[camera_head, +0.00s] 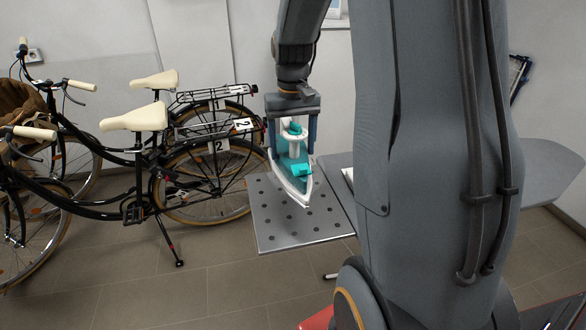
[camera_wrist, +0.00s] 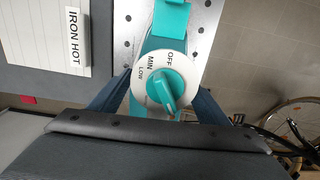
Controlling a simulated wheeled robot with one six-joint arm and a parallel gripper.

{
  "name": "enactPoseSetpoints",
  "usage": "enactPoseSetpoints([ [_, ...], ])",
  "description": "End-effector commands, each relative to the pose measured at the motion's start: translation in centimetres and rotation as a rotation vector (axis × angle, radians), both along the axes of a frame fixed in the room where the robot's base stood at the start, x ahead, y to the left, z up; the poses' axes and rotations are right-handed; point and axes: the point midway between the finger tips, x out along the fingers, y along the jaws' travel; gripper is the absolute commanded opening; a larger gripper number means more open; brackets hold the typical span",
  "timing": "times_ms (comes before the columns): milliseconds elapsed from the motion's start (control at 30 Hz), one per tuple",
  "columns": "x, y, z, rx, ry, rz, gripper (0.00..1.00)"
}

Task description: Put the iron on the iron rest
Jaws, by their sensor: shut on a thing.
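The iron (camera_head: 291,165) is white and teal, and it hangs from my gripper (camera_head: 291,122) in the head view, its pointed end down and toward the camera. My gripper is shut on the iron. In the wrist view the iron's teal dial (camera_wrist: 164,88) with OFF, MIN and LOW marks sits between my fingers (camera_wrist: 160,90). The iron rest (camera_head: 297,225) is a grey metal plate with dark holes at the end of the ironing board. The iron is over the plate; I cannot tell whether they touch. The plate also shows in the wrist view (camera_wrist: 126,30).
The ironing board (camera_head: 548,172) extends right behind my arm. A card reading IRON HOT (camera_wrist: 74,38) lies beside the plate in the wrist view. Black bicycles (camera_head: 140,150) with cream saddles stand at the left. Tiled floor in front of the plate is clear.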

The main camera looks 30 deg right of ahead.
Motion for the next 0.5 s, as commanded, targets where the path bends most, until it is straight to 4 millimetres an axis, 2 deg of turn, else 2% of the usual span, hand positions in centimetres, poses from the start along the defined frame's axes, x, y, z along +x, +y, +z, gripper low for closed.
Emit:
enactPoseSetpoints([
  [200,0.0,0.0,-2.9,0.0,-0.001,0.0,0.29],
  [500,0.1,0.0,-4.8,0.0,-0.001,0.0,0.29],
])
